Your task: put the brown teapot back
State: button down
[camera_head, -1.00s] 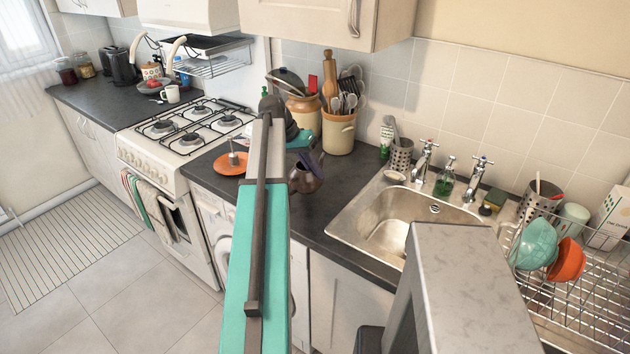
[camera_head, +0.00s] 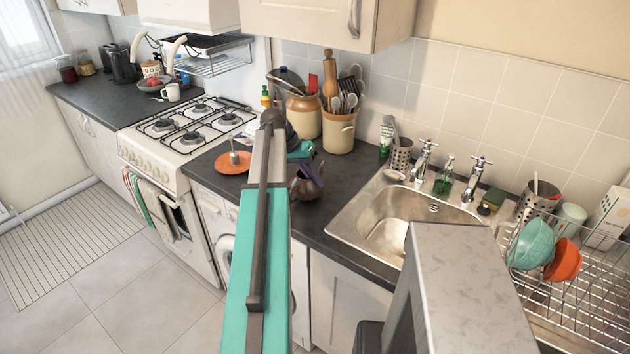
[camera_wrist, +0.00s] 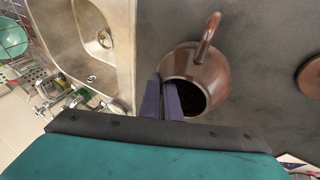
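The brown teapot (camera_head: 307,188) is at the counter's front part, between the hob and the sink, partly hidden behind my arm in the head view. In the wrist view the teapot (camera_wrist: 213,70) shows its round body, dark open mouth and a curved part pointing up. My gripper (camera_wrist: 168,100) has its two dark purple fingers close together at the teapot's rim, seemingly one on each side of the wall. The fingers also show above the teapot in the head view (camera_head: 310,168). Whether the teapot's base touches the counter I cannot tell.
An orange plate (camera_head: 233,162) with a small grey item lies left of the teapot, near the hob (camera_head: 193,125). Utensil crocks (camera_head: 338,132) stand behind. The sink (camera_head: 385,225) is to the right. The dark counter (camera_head: 345,180) between teapot and sink is clear.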

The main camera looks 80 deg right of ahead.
jog(key=shift+f, duration=0.1)
jog(key=c, duration=2)
grip_release()
jog(key=shift+r, duration=0.2)
jog(key=b+v, duration=0.3)
jog(key=v, duration=0.9)
jog(key=shift+f, duration=0.1)
